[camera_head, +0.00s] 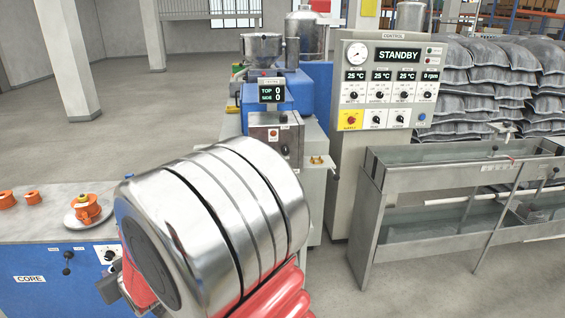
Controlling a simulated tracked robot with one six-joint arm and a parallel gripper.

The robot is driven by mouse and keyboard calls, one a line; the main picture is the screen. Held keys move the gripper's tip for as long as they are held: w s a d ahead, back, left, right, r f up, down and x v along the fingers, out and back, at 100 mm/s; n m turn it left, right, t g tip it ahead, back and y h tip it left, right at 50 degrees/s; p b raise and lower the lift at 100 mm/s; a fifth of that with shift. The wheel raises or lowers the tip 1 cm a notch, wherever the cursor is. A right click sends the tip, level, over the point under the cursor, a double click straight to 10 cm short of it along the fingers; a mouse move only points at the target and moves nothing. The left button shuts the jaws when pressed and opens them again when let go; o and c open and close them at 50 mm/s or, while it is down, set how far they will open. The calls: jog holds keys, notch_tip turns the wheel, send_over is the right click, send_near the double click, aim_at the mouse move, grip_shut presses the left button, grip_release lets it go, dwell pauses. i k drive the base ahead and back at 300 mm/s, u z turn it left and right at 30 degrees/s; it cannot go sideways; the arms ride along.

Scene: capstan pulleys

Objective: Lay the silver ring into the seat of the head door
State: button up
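I cannot make out the silver ring for certain. My polished and red arm links fill the lower middle, close to the camera. My gripper does not show, so I cannot tell whether it holds anything.
A control cabinet (348,137) reading STANDBY stands right of the extruder. Open floor lies behind the bench.

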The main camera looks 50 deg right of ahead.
aim_at(317, 161)
jog(key=z, duration=1)
jog(key=i, duration=1)
jog(key=z, duration=0.05)
